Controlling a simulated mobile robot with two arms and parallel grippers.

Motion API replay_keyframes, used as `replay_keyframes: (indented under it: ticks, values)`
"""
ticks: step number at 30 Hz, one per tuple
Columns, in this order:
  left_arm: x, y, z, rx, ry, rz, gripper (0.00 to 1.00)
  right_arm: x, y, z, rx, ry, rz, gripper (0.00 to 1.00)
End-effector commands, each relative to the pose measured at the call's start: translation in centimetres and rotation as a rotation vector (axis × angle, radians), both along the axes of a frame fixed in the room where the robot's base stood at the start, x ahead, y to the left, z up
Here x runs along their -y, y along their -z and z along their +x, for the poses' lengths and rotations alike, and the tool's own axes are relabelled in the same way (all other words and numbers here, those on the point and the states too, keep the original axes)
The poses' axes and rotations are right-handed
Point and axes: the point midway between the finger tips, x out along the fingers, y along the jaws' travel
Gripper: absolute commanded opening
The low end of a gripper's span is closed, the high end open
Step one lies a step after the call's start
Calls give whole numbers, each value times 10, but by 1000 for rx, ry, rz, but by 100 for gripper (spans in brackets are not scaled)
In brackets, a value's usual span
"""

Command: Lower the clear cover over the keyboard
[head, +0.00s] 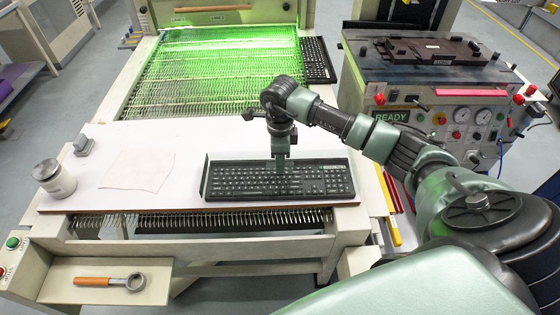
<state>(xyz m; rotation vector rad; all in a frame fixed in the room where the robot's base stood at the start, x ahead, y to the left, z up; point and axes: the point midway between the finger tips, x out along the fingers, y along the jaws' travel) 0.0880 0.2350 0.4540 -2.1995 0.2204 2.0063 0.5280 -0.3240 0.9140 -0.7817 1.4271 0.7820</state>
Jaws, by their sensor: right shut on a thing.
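A black keyboard (235,183) lies on the white board at the middle of the picture, its keys facing up. The clear cover is hard to make out; a thin, see-through edge (228,156) shows along the keyboard's back, and I cannot tell how far it lies over the keys. My right gripper (281,168) points down at the back middle of the keyboard. It is shut, apparently on the clear cover; its fingertips are small and the grip itself is hard to see. My left gripper is not in view.
A machine marked READY (435,95) stands at right.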

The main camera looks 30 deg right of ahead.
Motion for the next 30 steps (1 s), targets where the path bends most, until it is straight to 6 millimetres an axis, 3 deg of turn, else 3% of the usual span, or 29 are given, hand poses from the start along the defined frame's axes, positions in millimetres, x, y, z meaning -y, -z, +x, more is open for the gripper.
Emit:
replay_keyframes:
  ticks: [30]
  values:
    - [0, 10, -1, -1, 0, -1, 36, 0, 8, 0, 1, 0, 0, 0]
